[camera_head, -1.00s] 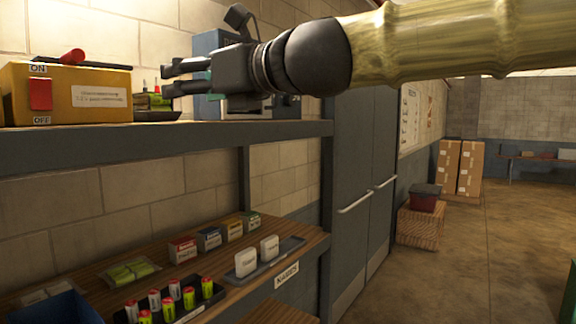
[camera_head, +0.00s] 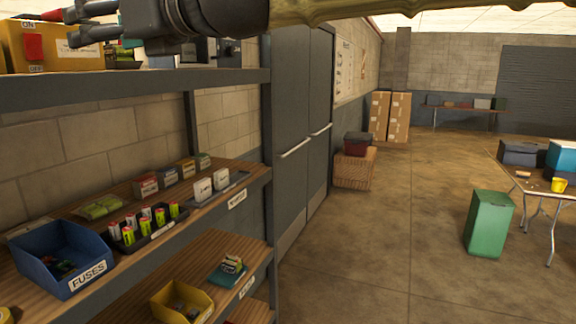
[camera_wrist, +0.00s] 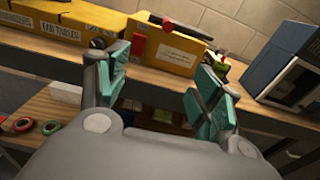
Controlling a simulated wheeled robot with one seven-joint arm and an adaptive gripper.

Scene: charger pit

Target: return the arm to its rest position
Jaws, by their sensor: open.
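My gripper (camera_head: 88,32) is at the top left of the head view, in front of the upper shelf (camera_head: 150,87). Its dark fingers point left, and my arm runs off along the top edge. In the wrist view my gripper (camera_wrist: 160,92) shows two teal-padded fingers spread apart with nothing between them. A yellow box with a red switch (camera_wrist: 165,52) stands on the shelf beyond the fingertips. The same yellow box (camera_head: 50,50) shows in the head view, partly behind my gripper.
A tall grey cabinet (camera_head: 300,130) stands right of the shelves. A green bin (camera_head: 489,223) and a table (camera_head: 530,185) are at right. The floor between (camera_head: 390,220) is clear.

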